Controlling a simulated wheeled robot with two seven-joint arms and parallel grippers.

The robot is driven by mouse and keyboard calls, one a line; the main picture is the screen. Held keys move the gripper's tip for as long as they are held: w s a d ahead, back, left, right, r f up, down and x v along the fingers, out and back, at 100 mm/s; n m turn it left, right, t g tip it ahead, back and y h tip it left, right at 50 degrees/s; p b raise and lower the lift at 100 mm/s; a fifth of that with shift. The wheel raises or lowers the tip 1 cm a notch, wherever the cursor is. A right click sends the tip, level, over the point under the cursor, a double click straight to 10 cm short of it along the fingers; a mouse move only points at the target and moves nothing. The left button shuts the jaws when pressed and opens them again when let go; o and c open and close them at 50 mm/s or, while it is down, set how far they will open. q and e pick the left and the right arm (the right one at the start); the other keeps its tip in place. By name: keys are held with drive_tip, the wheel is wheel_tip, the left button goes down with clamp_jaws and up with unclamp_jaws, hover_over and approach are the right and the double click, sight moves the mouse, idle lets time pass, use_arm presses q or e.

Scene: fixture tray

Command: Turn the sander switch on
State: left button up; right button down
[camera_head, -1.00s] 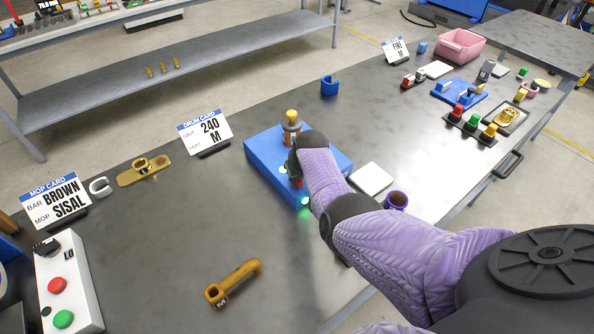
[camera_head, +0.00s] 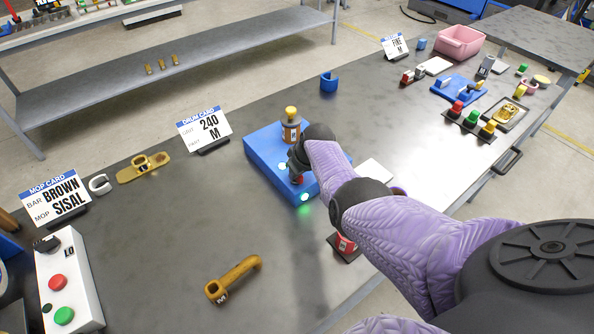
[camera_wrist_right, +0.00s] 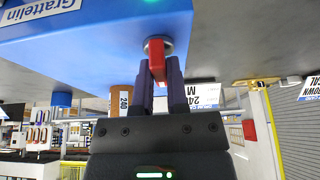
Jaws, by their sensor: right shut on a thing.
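The sander is a blue box (camera_head: 262,158) mid-bench in the head view, carrying a brown drum (camera_head: 291,132) with a yellow top. Its red switch lever (camera_head: 298,181) shows just below my right gripper (camera_head: 296,170). In the wrist view, the blue box (camera_wrist_right: 90,40) fills the upper left and the red lever (camera_wrist_right: 156,60) is between the two dark fingers of the right gripper (camera_wrist_right: 157,82), which is shut on it. A green light (camera_head: 304,198) glows at the box's near corner. The lever's exact tilt is hard to tell. My left gripper is not in view.
A drum card (camera_head: 204,130) stands left behind the box, and a blue ring (camera_head: 328,84) behind it. A mustard-coloured handle (camera_head: 233,279) lies in front. A white control box (camera_head: 68,280) is at far left. A red item (camera_head: 345,244) sits under my forearm. Bench between is clear.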

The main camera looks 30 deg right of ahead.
drive_tip(key=c, duration=0.8)
unclamp_jaws()
drive_tip(key=shift+o, duration=0.8)
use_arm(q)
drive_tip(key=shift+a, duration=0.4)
use_arm(e)
drive_tip(key=shift+r, duration=0.1)
use_arm(q)
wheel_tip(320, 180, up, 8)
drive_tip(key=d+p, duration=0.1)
drive_tip(key=p, duration=0.7)
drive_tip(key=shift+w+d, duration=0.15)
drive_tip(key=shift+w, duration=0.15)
use_arm(e)
drive_tip(key=v, duration=0.9)
drive_tip(key=shift+s+r, duration=0.2)
drive_tip(key=shift+r, duration=0.15)
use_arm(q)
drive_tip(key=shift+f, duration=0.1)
